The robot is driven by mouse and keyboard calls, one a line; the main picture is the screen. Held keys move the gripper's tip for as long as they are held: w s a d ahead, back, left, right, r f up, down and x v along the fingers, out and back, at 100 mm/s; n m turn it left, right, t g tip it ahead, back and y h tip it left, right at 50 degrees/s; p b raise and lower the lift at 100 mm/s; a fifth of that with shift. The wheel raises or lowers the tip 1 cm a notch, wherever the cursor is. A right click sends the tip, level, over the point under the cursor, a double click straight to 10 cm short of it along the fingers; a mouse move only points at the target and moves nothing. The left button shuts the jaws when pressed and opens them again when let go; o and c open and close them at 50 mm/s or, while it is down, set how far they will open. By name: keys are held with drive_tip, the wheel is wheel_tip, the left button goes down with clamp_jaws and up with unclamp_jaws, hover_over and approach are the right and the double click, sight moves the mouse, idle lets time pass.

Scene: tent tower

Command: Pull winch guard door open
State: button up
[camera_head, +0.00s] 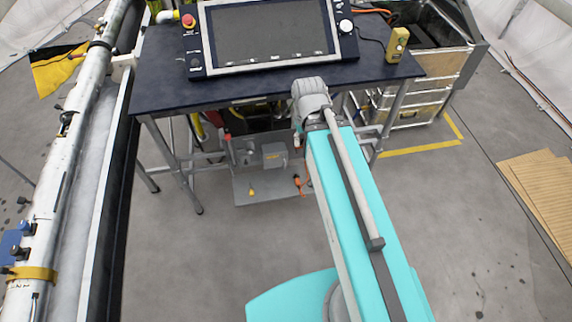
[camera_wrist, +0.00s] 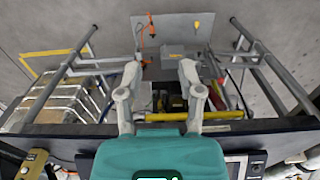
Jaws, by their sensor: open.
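Under the dark table, a grey winch unit (camera_head: 262,158) with a boxy housing stands on a grey plate (camera_head: 262,190). Small orange-red parts show at its upper left and right side. In the wrist view, which looks in upside down, the grey housing (camera_wrist: 178,53) and plate (camera_wrist: 180,25) show beyond my fingers, with an orange part (camera_wrist: 150,27) on the left. I cannot tell which panel is the guard door. My gripper (camera_wrist: 160,80) is open and empty, with its fingers apart, short of the unit. In the head view my arm's end hides part of the area.
The table (camera_head: 160,85) carries a control panel (camera_head: 270,35) and a yellow handset (camera_head: 397,44). Table legs and rails stand around the unit. A large pipe (camera_head: 60,170) runs along the left. Metal cases (camera_head: 415,105) stand at right. Floor in front is mostly clear.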

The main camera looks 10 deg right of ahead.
sight(275, 160)
drive_tip(key=w+f+t+b, duration=0.1)
drive_tip(key=w+f+b, duration=0.7)
drive_tip(key=f+b, duration=0.6)
drive_tip(key=w+f+n+t+b, duration=0.1)
drive_tip(key=w+f+t+b, duration=0.1)
drive_tip(key=w+f+b, duration=0.6)
drive_tip(key=w+f+n+t+y+b, duration=0.1)
drive_tip(key=w+f+b, duration=0.6)
drive_tip(key=f+b, duration=1.2)
drive_tip(key=shift+w+d+f+b, duration=0.2)
drive_tip(key=shift+w+f+b, duration=0.15)
drive_tip(key=shift+b, duration=0.55)
drive_tip(key=shift+r, duration=0.1)
drive_tip(key=b+x, duration=0.6)
drive_tip(key=x, duration=0.1)
drive_tip(key=b+x, duration=0.6)
drive_tip(key=x, duration=0.1)
drive_tip(key=shift+w+r+b, duration=0.15)
drive_tip(key=shift+w+b, duration=0.05)
drive_tip(key=shift+b, duration=0.15)
clamp_jaws()
drive_tip(key=shift+d, duration=0.15)
